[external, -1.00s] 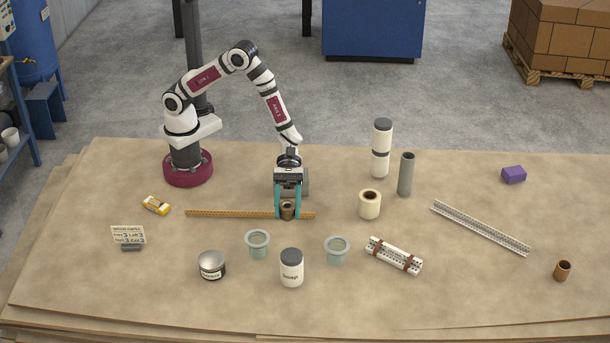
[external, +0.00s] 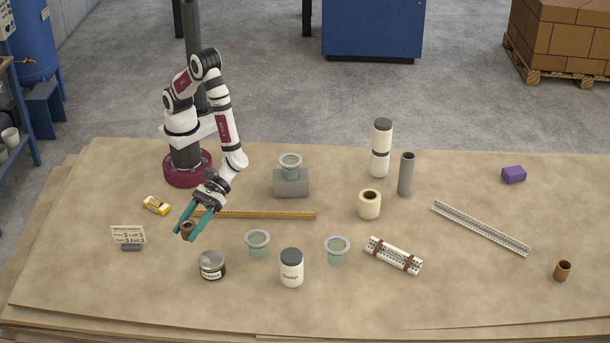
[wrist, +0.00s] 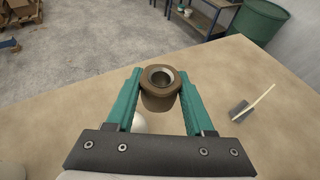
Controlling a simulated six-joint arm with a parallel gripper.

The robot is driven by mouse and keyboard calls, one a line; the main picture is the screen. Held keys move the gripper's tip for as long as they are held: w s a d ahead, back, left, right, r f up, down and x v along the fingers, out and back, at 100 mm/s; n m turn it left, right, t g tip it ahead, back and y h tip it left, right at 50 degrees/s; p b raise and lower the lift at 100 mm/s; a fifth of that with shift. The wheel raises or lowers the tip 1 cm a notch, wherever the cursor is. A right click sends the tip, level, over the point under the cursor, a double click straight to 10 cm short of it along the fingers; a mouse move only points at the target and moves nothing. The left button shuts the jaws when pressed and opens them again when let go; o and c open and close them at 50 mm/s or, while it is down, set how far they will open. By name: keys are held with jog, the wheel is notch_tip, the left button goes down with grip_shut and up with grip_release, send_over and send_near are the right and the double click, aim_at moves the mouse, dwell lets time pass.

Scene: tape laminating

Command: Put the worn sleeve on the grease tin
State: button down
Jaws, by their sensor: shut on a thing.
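My gripper (external: 189,233) is shut on a short brown sleeve (external: 187,228), which I take to be the worn sleeve. In the wrist view the sleeve (wrist: 160,98) sits between the teal fingers, with its round opening and a paler inner ring showing. The sleeve is held above the table, behind and a little left of the grease tin (external: 212,265). The tin is a low round can with a silver lid and a dark labelled side, and nothing rests on it. The sleeve and tin are apart.
A yellow ruler-like strip (external: 260,214) lies behind. A note card (external: 128,235) stands left, and a yellow item (external: 156,205) lies near my base. Flanged cups (external: 257,243) and a white jar (external: 291,268) stand right of the tin. Another brown sleeve (external: 563,271) stands far right.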

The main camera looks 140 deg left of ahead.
send_over(211, 259)
notch_tip(211, 259, down, 3)
jog(key=shift+d+f, duration=0.1)
jog(key=shift+f, duration=0.05)
notch_tip(211, 259, down, 3)
jog(key=shift+f, duration=0.4)
jog(key=shift+f, duration=0.2)
jog(key=shift+c, duration=1.4)
grip_release()
